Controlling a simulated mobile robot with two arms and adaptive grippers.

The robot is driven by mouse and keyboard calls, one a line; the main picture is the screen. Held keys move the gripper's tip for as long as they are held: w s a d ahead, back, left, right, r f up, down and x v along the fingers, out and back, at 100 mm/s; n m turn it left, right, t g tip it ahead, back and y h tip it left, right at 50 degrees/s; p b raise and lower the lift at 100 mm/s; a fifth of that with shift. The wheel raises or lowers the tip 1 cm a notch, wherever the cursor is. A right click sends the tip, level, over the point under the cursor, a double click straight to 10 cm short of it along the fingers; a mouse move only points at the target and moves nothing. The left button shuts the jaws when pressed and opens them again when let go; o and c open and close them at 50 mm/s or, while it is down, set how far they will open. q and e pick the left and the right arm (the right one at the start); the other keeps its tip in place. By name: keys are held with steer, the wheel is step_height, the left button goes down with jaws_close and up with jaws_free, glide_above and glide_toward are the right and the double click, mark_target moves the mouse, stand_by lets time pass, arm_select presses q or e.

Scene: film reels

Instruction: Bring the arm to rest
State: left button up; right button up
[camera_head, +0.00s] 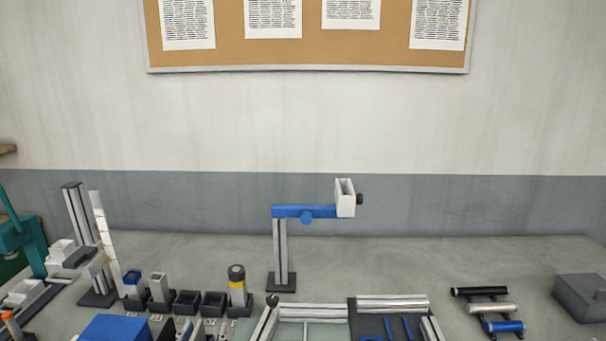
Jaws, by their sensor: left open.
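What looks like my left gripper (204,332) shows only as two grey fingertips at the bottom edge, left of centre. They stand apart with nothing seen between them, in front of the row of small dark bins. The rest of this gripper and its arm are cut off by the frame. My right gripper is not in view. A blue horizontal arm (290,211) sits on a grey post (280,255) with a black foot, and a white open-topped holder (345,198) is at its right end.
Dark bins (186,302) stand in a row, beside a yellow-banded cylinder (237,285). A framed tray (391,303) lies at the front centre. A rack of rollers (487,308) and a grey box (581,297) are at right. The bench behind the tray is clear.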

arm_select(q)
steer(key=s+a+f+n+g+y, duration=0.45)
steer(key=s+f+n+g, duration=0.45)
steer(key=n, duration=1)
steer(key=s+d+f+n+g+h, duration=0.25)
steer(key=s+f+n, duration=0.25)
steer(key=s+n, duration=0.4)
steer(key=s+d+f+n+g+h, duration=0.25)
steer(key=s+f+n, duration=0.3)
steer(key=s, duration=0.55)
step_height(320, 180, down, 31)
steer(key=s+g+b, duration=0.2)
steer(key=b, duration=0.4)
steer(key=s+a+f+b, duration=0.1)
steer(key=s+f+b, duration=0.1)
steer(key=s+f, duration=0.6)
steer(key=s+a+f+g+y+b, duration=0.1)
steer(key=s+a+f+b, duration=0.1)
steer(key=s+f, duration=0.6)
step_height(320, 180, down, 5)
steer(key=shift+s+a+r, duration=0.1)
steer(key=shift+s+a, duration=0.15)
steer(key=shift+s, duration=0.1)
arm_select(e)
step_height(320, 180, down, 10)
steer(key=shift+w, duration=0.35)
